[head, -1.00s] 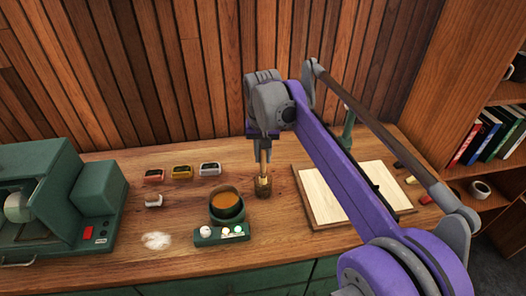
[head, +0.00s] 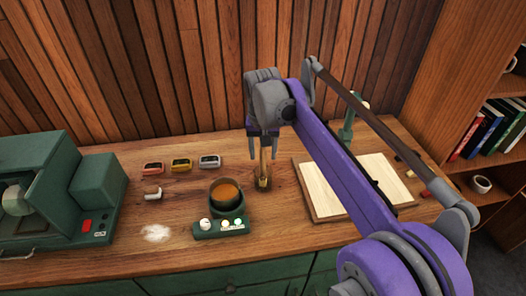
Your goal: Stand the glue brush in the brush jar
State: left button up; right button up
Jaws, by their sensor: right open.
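The glue brush (head: 264,166) has a slim brown handle and a brass-coloured band low down. It stands about upright on the workbench, just right of the glue pot. A dark brown shape at its foot looks like the brush jar (head: 269,204); it blends with the wood, and I cannot clearly see its rim or the bristles. My right gripper (head: 264,157) points down from above, open, with one finger on each side of the brush handle and visible gaps. My left gripper is out of view.
The green glue pot (head: 226,205) with amber glue stands left of the brush, behind its control knobs. A pale board (head: 345,185) lies to the right. A green machine (head: 50,200) fills the left end.

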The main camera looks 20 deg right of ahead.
notch_tip(320, 180, up, 11)
jog(key=s+p, duration=0.1)
jog(key=shift+a, duration=0.25)
jog(key=shift+s+f, duration=0.1)
jog(key=shift+f, duration=0.05)
dwell(0.8)
